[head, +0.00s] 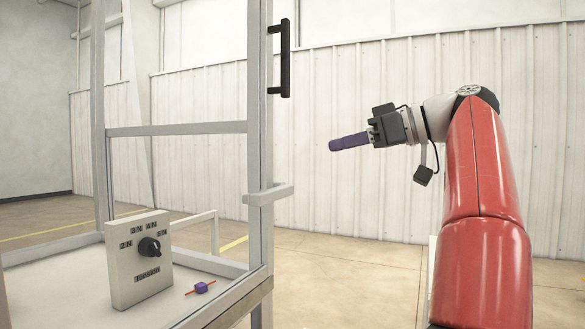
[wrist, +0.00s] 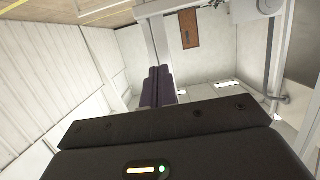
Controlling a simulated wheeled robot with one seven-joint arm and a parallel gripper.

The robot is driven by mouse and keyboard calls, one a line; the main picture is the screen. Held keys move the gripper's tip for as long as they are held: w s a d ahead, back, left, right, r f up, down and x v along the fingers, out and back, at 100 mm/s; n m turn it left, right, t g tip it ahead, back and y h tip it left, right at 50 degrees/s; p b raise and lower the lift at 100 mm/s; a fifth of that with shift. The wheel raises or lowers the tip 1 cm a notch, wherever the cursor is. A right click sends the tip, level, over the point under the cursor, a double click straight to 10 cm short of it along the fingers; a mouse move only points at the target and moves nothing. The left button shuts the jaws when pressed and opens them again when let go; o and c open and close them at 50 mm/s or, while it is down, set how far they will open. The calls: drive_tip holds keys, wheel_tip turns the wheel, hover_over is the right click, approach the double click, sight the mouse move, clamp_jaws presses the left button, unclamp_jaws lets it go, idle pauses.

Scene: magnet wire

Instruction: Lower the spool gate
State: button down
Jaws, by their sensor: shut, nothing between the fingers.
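The spool gate appears to belong to the grey metal frame at the left of the head view. A black vertical bar handle (head: 285,58) is on the frame's near upright post, high up. A short pale crossbar (head: 268,194) sits lower on that post. I cannot tell exactly which frame parts make up the gate. My gripper (head: 333,145) is to the right of the post and lower than the handle, apart from both, with its purple fingers pointing left. The fingers are shut together and empty; they also show in the wrist view (wrist: 158,72).
Inside the frame, a grey panel with a black knob (head: 149,247) stands on a pale tabletop (head: 65,290). Open floor (head: 340,270) and a white ribbed wall lie behind.

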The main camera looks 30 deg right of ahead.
drive_tip(key=w+a+f, duration=0.1)
drive_tip(key=w+a, duration=0.1)
drive_tip(key=w+a+f+b, duration=0.1)
drive_tip(key=w+f, duration=0.1)
drive_tip(key=w, duration=0.1)
drive_tip(key=w+a+f, duration=0.2)
drive_tip(key=shift+w+a+f+b, duration=0.2)
drive_tip(key=shift+w+a+b, duration=0.1)
drive_tip(key=shift+a, duration=0.05)
drive_tip(key=shift+f, duration=0.5)
